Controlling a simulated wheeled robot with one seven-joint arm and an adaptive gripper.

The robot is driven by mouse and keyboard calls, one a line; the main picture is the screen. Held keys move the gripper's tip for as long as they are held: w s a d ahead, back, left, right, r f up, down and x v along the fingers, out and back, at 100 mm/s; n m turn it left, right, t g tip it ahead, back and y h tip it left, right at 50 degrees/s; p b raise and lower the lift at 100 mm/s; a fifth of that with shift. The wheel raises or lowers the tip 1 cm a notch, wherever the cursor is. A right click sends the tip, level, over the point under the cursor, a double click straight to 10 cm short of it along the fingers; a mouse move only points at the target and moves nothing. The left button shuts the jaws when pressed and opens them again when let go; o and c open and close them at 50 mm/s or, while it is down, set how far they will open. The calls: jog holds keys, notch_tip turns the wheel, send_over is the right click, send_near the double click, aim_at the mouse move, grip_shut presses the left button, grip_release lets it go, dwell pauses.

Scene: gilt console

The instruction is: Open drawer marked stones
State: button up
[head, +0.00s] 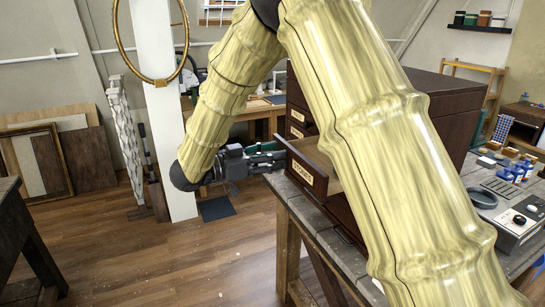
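The drawer marked "STONES" (303,172) is in a dark brown cabinet (440,105) in the head view. It stands partly out of the cabinet, and some of its pale inside shows behind the front. My gripper (277,156), dark grey with green parts, comes from the left and is close to the drawer front's left end. I cannot tell whether it touches the front or what lies between its fingers. My arm covers the right part of the drawer and much of the cabinet.
Other labelled drawers (297,123) above look shut. The cabinet stands on a grey-topped workbench (338,235). A control box (515,217) and small items sit on the bench at right. A white post (160,110) with a hanging ring stands behind my arm. The wooden floor (170,265) in front is clear.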

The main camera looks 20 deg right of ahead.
jog(key=shift+a, duration=0.1)
jog(key=a, duration=1.2)
jog(key=shift+d+f, duration=0.1)
